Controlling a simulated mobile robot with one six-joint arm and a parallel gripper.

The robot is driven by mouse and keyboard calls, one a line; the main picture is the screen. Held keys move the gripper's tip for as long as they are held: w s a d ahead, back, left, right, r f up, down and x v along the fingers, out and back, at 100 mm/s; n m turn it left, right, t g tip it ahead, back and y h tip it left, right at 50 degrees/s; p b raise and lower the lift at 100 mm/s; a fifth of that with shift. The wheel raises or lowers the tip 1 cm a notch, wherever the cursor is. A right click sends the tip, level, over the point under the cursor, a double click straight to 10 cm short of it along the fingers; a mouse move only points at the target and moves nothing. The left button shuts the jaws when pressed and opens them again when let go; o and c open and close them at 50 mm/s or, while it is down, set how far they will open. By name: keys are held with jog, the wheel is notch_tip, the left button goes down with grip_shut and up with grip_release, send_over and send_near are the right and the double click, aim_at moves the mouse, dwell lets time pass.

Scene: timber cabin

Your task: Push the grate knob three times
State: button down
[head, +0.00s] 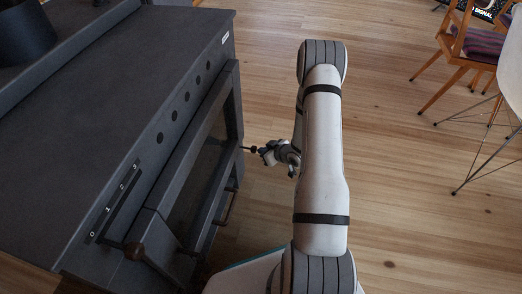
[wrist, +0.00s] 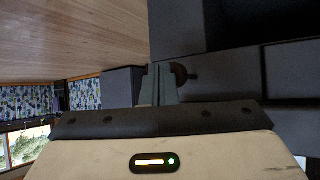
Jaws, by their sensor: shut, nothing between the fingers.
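A round dark-brown knob (wrist: 180,73), which looks like the grate knob, is on the dark stove in the wrist view, just right of my fingertips and partly hidden behind them. I cannot tell whether they touch it. My gripper (wrist: 157,68) is shut and empty, its two fingers together. In the head view my gripper (head: 246,149) points left at the front of the stove (head: 110,85), close to its right-hand part. I cannot make out the grate knob for certain in the head view.
A brown ball-ended lever (head: 134,251) and a brown handle (head: 228,206) stick out from the stove front. The wooden floor (head: 400,180) is clear right of my arm. A chair with a striped cushion (head: 480,42) stands at the upper right.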

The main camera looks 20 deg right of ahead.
jog(key=shift+w+a, duration=0.55)
jog(key=shift+a, duration=0.25)
dwell(0.8)
jog(key=shift+d, duration=0.1)
jog(key=shift+s+d, duration=0.6)
jog(key=shift+d, duration=0.2)
jog(key=shift+s+d, duration=0.6)
jog(key=shift+d, duration=0.2)
jog(key=shift+s+d+p, duration=0.15)
jog(key=shift+s+d, duration=0.3)
jog(key=shift+d, duration=0.25)
jog(key=shift+s+d+p, duration=0.15)
jog(key=shift+s+d, duration=0.3)
jog(key=shift+d, duration=0.25)
jog(key=shift+s+d+p, duration=0.15)
jog(key=shift+s+d, duration=0.3)
jog(key=shift+d, duration=0.25)
